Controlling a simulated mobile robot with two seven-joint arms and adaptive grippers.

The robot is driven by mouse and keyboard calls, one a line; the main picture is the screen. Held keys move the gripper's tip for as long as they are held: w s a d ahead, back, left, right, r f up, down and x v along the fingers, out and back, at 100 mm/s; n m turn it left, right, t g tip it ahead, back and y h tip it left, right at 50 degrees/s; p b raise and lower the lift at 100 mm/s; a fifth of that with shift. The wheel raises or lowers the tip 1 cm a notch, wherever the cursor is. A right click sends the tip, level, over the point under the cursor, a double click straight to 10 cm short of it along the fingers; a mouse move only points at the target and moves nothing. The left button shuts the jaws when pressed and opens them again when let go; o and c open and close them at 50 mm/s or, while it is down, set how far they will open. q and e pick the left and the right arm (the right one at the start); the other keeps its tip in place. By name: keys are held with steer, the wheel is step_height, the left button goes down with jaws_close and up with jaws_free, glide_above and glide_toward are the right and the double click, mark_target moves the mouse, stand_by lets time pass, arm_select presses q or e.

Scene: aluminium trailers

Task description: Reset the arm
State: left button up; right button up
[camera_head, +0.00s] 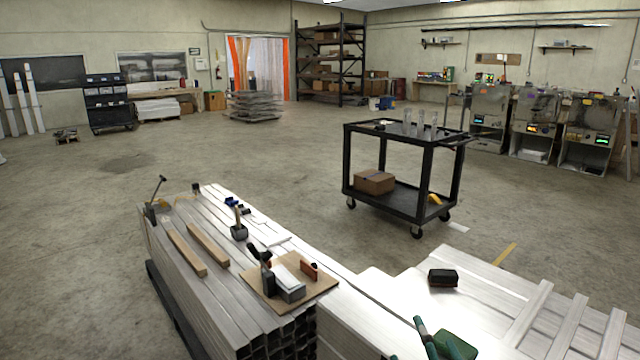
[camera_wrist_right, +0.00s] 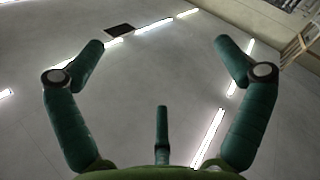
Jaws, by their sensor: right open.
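My right gripper (camera_head: 440,342) shows as dark green parts at the bottom edge of the head view, over the bright metal stack. In the right wrist view my right gripper (camera_wrist_right: 160,48) has its two green fingers spread wide. Nothing is between them. Behind the fingers is a grey ceiling with bright light strips (camera_wrist_right: 208,138), so this gripper faces upward. A third green finger stands at the bottom middle. My left gripper is not in view.
A stack of aluminium tubes (camera_head: 215,290) holds wooden strips, tools and a board (camera_head: 318,287). A dark block (camera_head: 443,277) lies on the pale metal sheets (camera_head: 385,290). A black cart (camera_head: 385,200) carries a cardboard box (camera_head: 374,181). Open floor lies left.

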steer(key=s+d+f+m+g+h, duration=0.35)
steer(key=s+f+m+g, duration=0.4)
steer(key=f, duration=0.75)
steer(key=s+f+g+y, duration=0.1)
steer(key=s+f+g, duration=0.3)
steer(key=s, duration=0.5)
steer(key=s+f+g+y, duration=0.1)
steer(key=s+f+g, duration=0.3)
steer(key=s, duration=0.4)
step_height(320, 180, down, 20)
steer(key=s+a+r+p, duration=0.1)
steer(key=s+p, duration=0.1)
steer(key=p, duration=0.1)
arm_select(q)
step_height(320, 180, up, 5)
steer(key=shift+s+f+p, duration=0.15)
steer(key=shift+p, duration=0.75)
arm_select(e)
steer(key=s+d+f+g, duration=0.2)
steer(key=s+f, duration=1.1)
steer(key=s, duration=0.2)
steer(key=shift+s+d+f, duration=0.15)
steer(key=shift+s+d, duration=0.15)
steer(key=shift+s, duration=0.05)
